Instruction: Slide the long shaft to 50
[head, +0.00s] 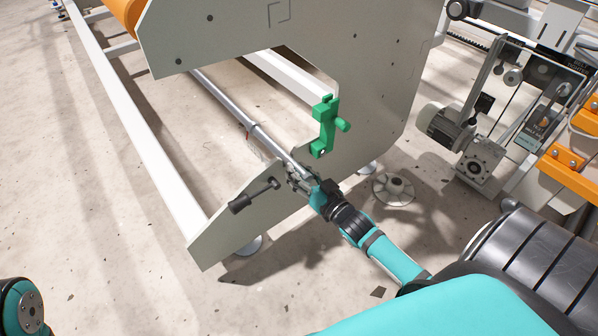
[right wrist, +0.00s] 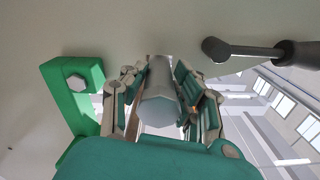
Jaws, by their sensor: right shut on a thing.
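The long shaft (head: 226,101) is a grey metal rod running from the upper left down to the notch of the light grey end plate (head: 375,95). My right gripper (head: 303,179) is shut around its near end, beside the plate's lower arm. In the right wrist view, the shaft's pale faceted end (right wrist: 160,110) lies between the two jointed fingers of the gripper (right wrist: 163,90). I cannot read a scale or the number 50 in either view. My left gripper is out of view.
A green bracket (head: 325,125) is fixed at the notch edge, above my right gripper. A black-handled lever (head: 252,196) sits on the lower arm of the plate. A motor unit (head: 445,125) stands at the right.

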